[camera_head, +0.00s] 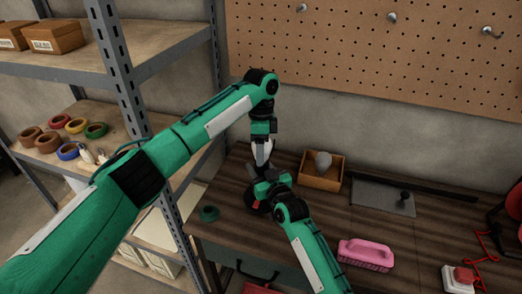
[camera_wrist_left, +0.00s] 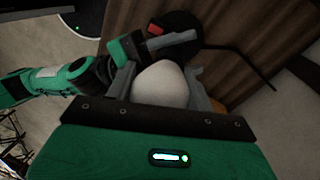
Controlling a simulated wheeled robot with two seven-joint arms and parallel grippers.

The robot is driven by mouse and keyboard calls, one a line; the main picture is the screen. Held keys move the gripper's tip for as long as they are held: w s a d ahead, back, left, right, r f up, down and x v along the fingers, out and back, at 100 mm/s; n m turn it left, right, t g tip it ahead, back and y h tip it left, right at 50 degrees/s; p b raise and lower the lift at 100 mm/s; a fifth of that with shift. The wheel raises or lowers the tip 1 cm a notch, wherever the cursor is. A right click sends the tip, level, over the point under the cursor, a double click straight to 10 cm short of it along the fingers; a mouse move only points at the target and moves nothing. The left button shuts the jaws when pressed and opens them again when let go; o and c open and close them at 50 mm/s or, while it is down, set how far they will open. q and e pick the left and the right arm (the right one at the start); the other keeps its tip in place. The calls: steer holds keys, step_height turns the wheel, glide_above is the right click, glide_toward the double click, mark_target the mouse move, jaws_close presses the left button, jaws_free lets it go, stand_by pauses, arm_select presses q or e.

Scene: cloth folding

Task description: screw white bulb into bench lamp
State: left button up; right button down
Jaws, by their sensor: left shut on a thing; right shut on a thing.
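The white bulb (camera_wrist_left: 160,84) sits between the fingers of my left gripper (camera_wrist_left: 162,88), which is shut on it. In the head view my left gripper (camera_head: 262,163) points down over the bench, just above my right gripper (camera_head: 258,193). The bench lamp (camera_wrist_left: 184,28), black and round with a red switch, shows beyond the bulb in the left wrist view. My right gripper (camera_wrist_left: 158,44) is shut at the lamp, which it mostly hides in the head view. The lamp's socket is hidden, and I cannot tell whether the bulb touches it.
A wooden box (camera_head: 309,181) with a grey bulb (camera_head: 323,160) stands behind on the bench (camera_head: 310,215). A grey mat (camera_head: 375,197), pink brush (camera_head: 366,255) and red-button box (camera_head: 461,279) lie to the right. Metal shelves (camera_head: 120,60) stand left.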

arm_select(q)
steer(key=m+y, duration=0.1)
steer(key=m, duration=0.3)
steer(key=shift+w+a+m, duration=0.1)
steer(key=shift+w+m, duration=0.05)
steer(key=shift+m, duration=0.25)
steer(key=m, duration=0.4)
steer(key=shift+w+m+t+y, duration=0.1)
steer(key=shift+m+t+y, duration=0.2)
steer(key=shift+t, duration=0.1)
steer(key=m, duration=0.4)
steer(key=shift+w+m+t+y, duration=0.15)
steer(key=shift+m+t+y, duration=0.15)
steer(key=shift+m+t, duration=0.1)
steer(key=m, duration=0.4)
steer(key=shift+t, duration=0.4)
steer(key=o, duration=1.2)
steer(key=shift+c, duration=0.2)
steer(key=r, duration=0.4)
steer(key=d+r, duration=0.1)
steer(key=r, duration=0.3)
steer(key=d+r, duration=0.1)
steer(key=r, duration=0.2)
steer(key=shift+d+r, duration=0.2)
steer(key=shift+r, duration=0.2)
